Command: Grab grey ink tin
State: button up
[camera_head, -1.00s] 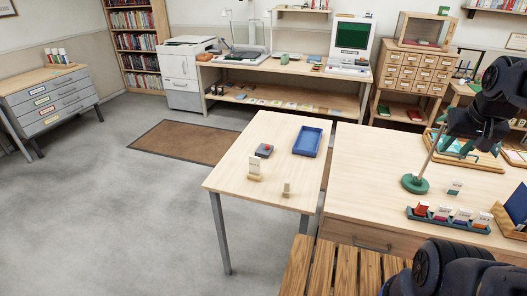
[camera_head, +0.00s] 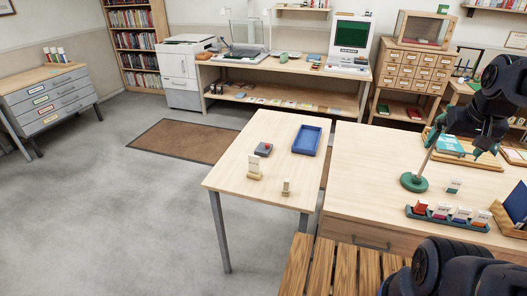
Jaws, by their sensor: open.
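A small dark grey box with a red spot on top (camera_head: 264,149) lies on the small wooden table, left of a blue tray. It may be the grey ink tin, but it is too small to tell for sure.
On the large desk (camera_head: 360,190) stand a green-based lamp (camera_head: 413,182) and a green rack of labelled coloured blocks (camera_head: 447,220). Grey floor (camera_head: 120,215) is open at left.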

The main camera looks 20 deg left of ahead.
jog(key=w+a+r+n+g, duration=0.1)
jog(key=w+a+n, duration=0.1)
jog(key=w+a, duration=0.45)
jog(key=w+a+r+n, duration=0.2)
jog(key=w+a+n, duration=0.15)
jog(key=w, duration=0.65)
jog(key=w+a+r+n+g, duration=0.1)
jog(key=w+a, duration=0.4)
jog(key=w, duration=0.3)
jog(key=w+a+f+n, duration=0.3)
jog(key=w+a, duration=0.4)
jog(key=a, duration=0.2)
jog(key=n+g, duration=0.3)
jog(key=n, duration=0.5)
send_over(264, 148)
notch_tip(264, 148, down, 29)
notch_tip(264, 148, down, 10)
jog(key=shift+w+a+f, duration=0.1)
jog(key=shift+w+f, duration=0.05)
jog(key=shift+f, duration=0.1)
